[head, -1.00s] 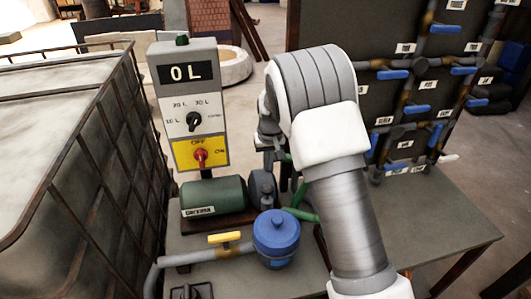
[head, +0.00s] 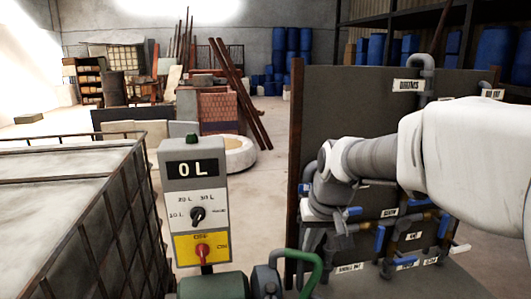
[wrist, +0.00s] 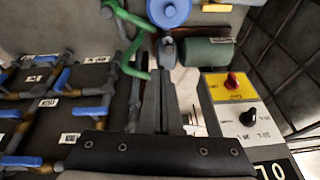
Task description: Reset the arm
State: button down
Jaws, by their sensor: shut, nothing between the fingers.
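My arm (head: 375,158) reaches in from the right edge of the head view, in front of the dark valve panel, and bends down at the wrist. My gripper (wrist: 160,76) shows in the wrist view with its two dark fingers together and nothing between them. In that view the fingers lie between the valve pipes and the control box. In the head view the fingers are hard to make out below the wrist.
A control box (head: 195,208) reads "0 L", with a red switch (head: 203,250). A green pump motor (wrist: 208,52) and blue-lidded filter (wrist: 168,12) are near it. A caged tank (head: 70,215) stands left. The valve panel (head: 350,98) has several blue-handled valves.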

jog(key=s+d+r+t, duration=0.1)
jog(key=s+d, duration=0.1)
jog(key=s, duration=0.8)
jog(key=s+d+r+h, duration=0.1)
jog(key=s+d, duration=0.1)
jog(key=s, duration=0.8)
jog(key=shift+d+m+t, duration=0.35)
jog(key=shift+m+t, duration=0.05)
jog(key=c, duration=1.6)
grip_release()
jog(key=shift+r, duration=0.1)
